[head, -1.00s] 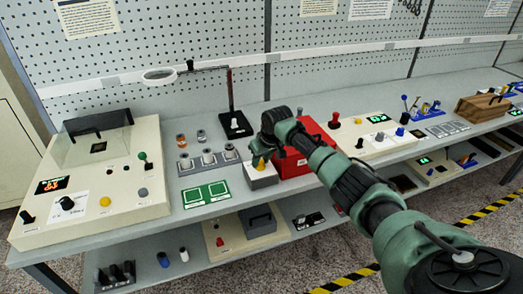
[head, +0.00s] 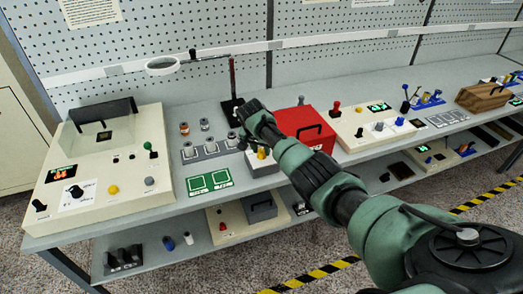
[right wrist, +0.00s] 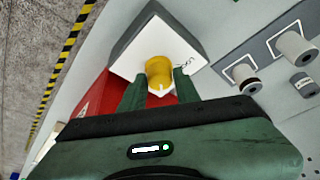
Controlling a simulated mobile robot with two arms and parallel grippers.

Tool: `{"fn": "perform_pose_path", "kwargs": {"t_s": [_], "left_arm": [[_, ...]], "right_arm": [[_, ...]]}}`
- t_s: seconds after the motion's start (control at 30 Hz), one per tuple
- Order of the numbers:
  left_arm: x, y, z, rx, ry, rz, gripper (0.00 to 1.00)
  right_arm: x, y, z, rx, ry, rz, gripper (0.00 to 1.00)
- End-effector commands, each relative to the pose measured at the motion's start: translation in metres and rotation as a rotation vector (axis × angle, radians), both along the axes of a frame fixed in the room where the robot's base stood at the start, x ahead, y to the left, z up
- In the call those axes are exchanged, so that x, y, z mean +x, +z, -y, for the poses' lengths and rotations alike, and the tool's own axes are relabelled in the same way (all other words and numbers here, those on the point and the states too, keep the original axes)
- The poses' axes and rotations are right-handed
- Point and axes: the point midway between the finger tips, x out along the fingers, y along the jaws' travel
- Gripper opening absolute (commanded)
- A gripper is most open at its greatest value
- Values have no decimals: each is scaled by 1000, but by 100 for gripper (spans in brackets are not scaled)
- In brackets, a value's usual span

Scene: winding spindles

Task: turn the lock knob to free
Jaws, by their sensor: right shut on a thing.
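The yellow lock knob (head: 262,153) sits on a small box with a white top and grey sides (head: 264,169), in front of the red case. In the right wrist view the knob (right wrist: 158,72) has a white pointer mark, and the box top (right wrist: 178,42) carries dark lettering that I see only in part. My right gripper (right wrist: 158,86) has one finger on each side of the knob and is shut on it. In the head view the right hand is partly hidden behind my own arm. My left gripper is not in view.
A red case (head: 304,130) stands close to the right of the box. A cream console (head: 105,170) fills the bench's left end. A magnifier stand (head: 233,80) rises behind.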

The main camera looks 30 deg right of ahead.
Motion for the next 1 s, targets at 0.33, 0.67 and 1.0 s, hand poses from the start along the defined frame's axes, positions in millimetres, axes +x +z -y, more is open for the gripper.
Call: {"fn": "perform_pose_path", "kwargs": {"t_s": [0.33, 0.67, 1.0], "left_arm": [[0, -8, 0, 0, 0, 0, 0], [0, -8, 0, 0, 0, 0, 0], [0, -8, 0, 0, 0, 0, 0]], "right_arm": [[2, 1, 0, 1, -115, 4, 0], [2, 1, 0, -1, -130, 3, 0], [1, 1, 0, -1, -129, 2, 53]]}}
